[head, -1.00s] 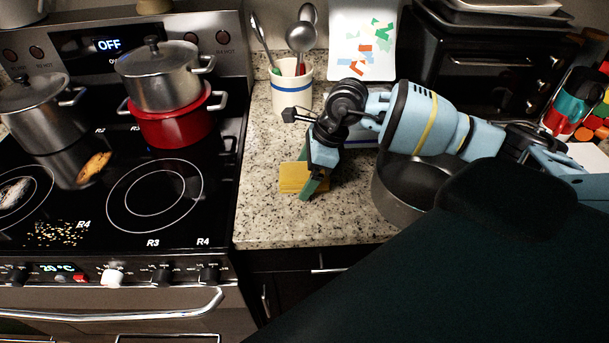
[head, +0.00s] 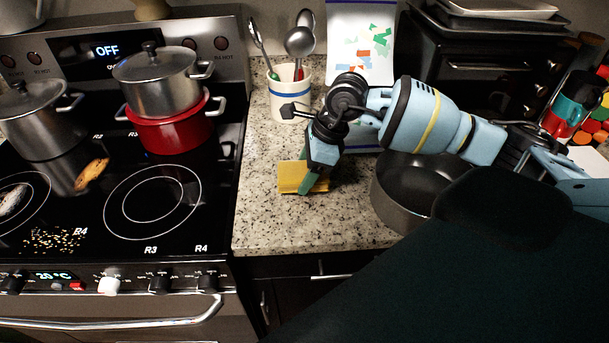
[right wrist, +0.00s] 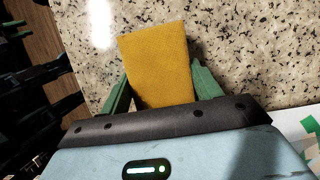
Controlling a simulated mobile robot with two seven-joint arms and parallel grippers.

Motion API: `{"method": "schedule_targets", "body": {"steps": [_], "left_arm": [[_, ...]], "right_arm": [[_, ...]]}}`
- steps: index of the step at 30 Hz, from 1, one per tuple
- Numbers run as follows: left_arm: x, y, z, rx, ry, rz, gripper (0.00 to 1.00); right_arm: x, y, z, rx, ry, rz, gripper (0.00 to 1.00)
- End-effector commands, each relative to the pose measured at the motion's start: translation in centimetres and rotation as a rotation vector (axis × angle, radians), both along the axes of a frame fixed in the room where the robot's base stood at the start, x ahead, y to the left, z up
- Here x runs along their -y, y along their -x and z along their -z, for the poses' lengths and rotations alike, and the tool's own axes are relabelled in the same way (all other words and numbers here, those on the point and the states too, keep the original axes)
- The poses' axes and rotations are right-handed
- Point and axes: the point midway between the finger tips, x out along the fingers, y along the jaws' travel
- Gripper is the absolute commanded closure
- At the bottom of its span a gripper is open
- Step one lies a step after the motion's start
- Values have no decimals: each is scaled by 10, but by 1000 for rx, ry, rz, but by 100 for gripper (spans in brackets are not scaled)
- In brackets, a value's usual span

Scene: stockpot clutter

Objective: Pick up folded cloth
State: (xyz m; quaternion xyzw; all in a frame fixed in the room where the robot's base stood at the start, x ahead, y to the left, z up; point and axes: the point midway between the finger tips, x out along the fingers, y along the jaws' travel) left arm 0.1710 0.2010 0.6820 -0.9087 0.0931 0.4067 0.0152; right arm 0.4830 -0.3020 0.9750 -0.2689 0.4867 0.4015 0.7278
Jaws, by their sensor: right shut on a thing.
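The folded cloth is a yellow rectangle (head: 292,178) on the granite counter, just right of the stove in the head view. It also shows in the right wrist view (right wrist: 157,62), between green fingers. My right gripper (head: 311,184) points down at the cloth and is shut on it. In the right wrist view the fingers of the right gripper (right wrist: 160,90) stand on both sides of the cloth's near part. I cannot tell whether the cloth is clear of the counter. My left gripper is not in view.
A dark pan (head: 400,205) stands close to the right of the cloth. A utensil crock (head: 290,98) stands behind it. The black cooktop (head: 100,215) is at left, with a red pot (head: 170,132) under a steel pot (head: 158,82). The counter's front part (head: 300,232) is clear.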

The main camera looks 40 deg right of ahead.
Motion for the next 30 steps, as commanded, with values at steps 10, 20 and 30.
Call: {"method": "schedule_targets", "body": {"steps": [10, 20, 30], "left_arm": [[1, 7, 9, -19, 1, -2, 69], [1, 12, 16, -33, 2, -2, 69], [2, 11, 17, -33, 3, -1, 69]], "right_arm": [[-38, 43, -19, 0, -1, -7, 60], [-87, 97, -26, 0, -3, -4, 60], [-106, 119, -30, 1, -2, 0, 60]]}}
